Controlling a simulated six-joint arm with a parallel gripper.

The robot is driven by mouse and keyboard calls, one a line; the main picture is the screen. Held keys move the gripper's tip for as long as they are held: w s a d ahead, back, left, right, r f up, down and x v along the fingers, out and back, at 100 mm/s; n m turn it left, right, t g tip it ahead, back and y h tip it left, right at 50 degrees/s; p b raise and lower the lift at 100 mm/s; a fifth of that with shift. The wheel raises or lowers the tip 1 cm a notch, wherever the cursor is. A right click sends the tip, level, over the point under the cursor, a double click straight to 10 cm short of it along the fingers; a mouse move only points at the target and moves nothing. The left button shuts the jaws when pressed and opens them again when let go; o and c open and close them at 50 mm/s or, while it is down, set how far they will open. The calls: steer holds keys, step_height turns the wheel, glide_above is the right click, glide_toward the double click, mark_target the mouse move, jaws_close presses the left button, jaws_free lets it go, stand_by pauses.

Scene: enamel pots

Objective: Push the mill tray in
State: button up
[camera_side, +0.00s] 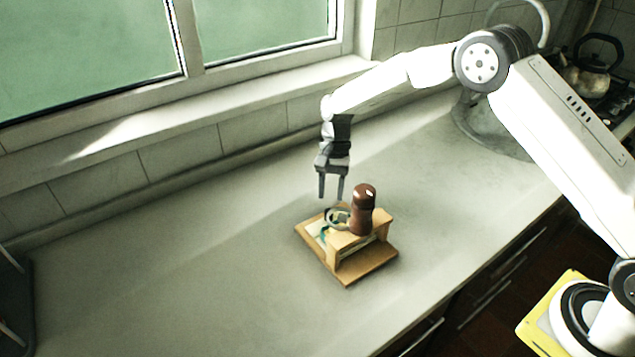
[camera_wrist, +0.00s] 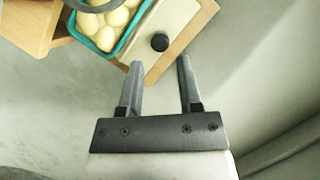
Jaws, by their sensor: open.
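The mill tray (camera_wrist: 172,18), a pale panel with wooden edging and a round black knob (camera_wrist: 160,42), shows in the wrist view, sticking out from a wooden stand (camera_side: 365,265). In the side view the tray's pale end (camera_side: 311,227) is at the stand's left. A brown mill (camera_side: 362,212) stands upright on the stand's raised top. My gripper (camera_side: 331,197) is open and empty, pointing down above the counter behind the tray's outer end. In the wrist view its fingertips (camera_wrist: 160,62) appear on either side below the knob; whether they touch the tray is unclear.
A teal container (camera_wrist: 118,40) of several pale yellow round things lies on the tray, with a grey ring (camera_side: 337,217) above it. The counter (camera_side: 180,270) is clear around the stand. A window wall (camera_side: 200,90) runs behind; a kettle (camera_side: 590,75) is far right.

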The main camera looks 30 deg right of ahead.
mark_target(329, 210)
steer(key=shift+x, duration=2.35)
jaws_close()
